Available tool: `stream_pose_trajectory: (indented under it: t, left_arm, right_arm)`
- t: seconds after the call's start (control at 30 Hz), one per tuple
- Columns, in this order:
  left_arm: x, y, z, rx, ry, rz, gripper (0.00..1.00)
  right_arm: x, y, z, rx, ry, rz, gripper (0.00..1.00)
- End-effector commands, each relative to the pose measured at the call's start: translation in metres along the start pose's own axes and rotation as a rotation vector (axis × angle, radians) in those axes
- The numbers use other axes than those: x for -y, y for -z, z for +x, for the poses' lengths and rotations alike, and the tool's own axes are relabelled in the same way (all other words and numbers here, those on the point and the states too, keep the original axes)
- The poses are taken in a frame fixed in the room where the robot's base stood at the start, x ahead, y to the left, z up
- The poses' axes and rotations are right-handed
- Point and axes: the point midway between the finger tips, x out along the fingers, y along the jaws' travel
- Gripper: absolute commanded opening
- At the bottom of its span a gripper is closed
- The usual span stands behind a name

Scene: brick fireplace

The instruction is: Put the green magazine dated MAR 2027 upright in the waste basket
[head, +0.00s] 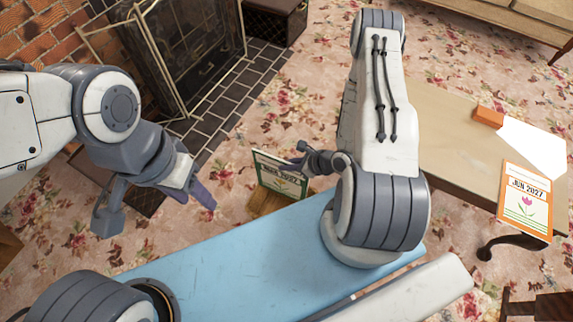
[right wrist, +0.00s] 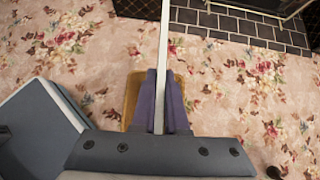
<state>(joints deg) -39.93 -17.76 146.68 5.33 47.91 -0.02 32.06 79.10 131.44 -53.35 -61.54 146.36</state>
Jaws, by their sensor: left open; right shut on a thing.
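The green magazine (head: 277,180) is upright in the head view, its date too small to read surely. My right gripper (head: 300,160) is shut on it. In the right wrist view the magazine (right wrist: 164,50) shows edge-on as a thin pale strip between the purple fingers (right wrist: 160,105). The brown waste basket (head: 263,204) is directly below the magazine, partly hidden by it and by my blue base. It also shows in the right wrist view (right wrist: 132,93) behind the fingers. I cannot tell whether the magazine's lower edge is inside the basket. My left gripper (head: 156,208) is open and empty, left of the basket.
An orange magazine dated JUN 2027 (head: 525,205) lies on the wooden table (head: 445,145) at the right, near a white sheet (head: 535,148) and an orange block (head: 488,116). The fireplace screen (head: 185,55) and dark tiled hearth (head: 228,95) are at the back left. Flowered carpet surrounds the basket.

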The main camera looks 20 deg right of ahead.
Motion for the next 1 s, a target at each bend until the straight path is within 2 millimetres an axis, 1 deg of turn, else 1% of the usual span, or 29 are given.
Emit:
stream_pose_trajectory:
  t: [0.7,1.0]
  left_arm:
    - [0.004,-0.003,0.059,0.0,0.0,0.0,0.5]
    - [0.005,-0.004,0.074,0.0,0.0,0.0,0.5]
  right_arm:
    - [0.001,0.042,0.04,0.001,0.002,-0.004,0.0]
    - [0.001,0.059,0.055,0.001,0.002,-0.004,0.0]
